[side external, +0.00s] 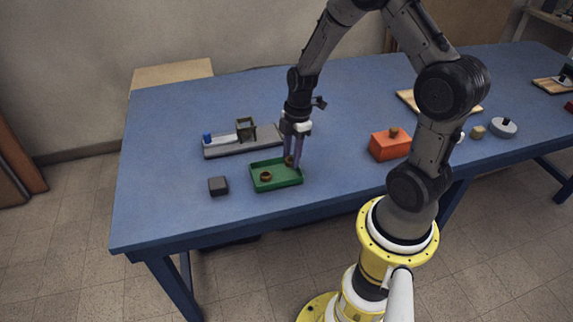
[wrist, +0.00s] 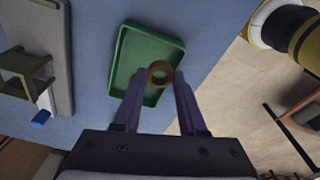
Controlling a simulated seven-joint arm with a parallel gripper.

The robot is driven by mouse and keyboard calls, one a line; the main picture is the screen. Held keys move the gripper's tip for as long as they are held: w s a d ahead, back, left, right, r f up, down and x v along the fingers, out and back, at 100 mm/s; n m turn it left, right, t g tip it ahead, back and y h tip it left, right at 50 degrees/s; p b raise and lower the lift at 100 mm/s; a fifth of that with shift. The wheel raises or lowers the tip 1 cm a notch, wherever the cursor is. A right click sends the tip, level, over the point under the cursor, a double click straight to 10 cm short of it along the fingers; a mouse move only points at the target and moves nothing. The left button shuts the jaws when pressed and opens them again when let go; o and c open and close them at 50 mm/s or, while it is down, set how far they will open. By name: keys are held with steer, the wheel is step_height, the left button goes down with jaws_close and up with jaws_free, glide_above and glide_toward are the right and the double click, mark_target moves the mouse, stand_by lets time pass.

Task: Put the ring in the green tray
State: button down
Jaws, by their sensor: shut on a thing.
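My gripper (side external: 293,161) points down over the back right part of the green tray (side external: 283,181). It is shut on a brown ring (side external: 289,159), held between the two purple fingertips. In the wrist view my gripper (wrist: 160,74) has the ring (wrist: 160,64) between its fingertips, in front of the green tray (wrist: 137,44). The gap between ring and tray floor is hard to judge. In the side view a second brown round piece (side external: 265,178) lies inside the tray, left of my fingertips.
A grey board (side external: 225,150) with a blue block (side external: 207,138) and a brown open frame (side external: 246,128) lies behind the tray. A dark block (side external: 218,186) is left of the tray. An orange box (side external: 388,146) stands to the right.

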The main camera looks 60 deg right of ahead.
mark_target(286, 174)
steer(key=shift+w+d+f, duration=0.2)
steer(key=shift+w+f, duration=0.25)
steer(key=shift+f, duration=0.15)
steer(key=shift+w+d+f, duration=0.15)
steer(key=shift+w+f, duration=0.25)
steer(key=shift+f, duration=0.15)
steer(key=shift+w+f, duration=0.1)
steer(key=shift+f, duration=1.45)
steer(key=shift+f, duration=0.1)
steer(key=shift+c, duration=2.3)
jaws_free()
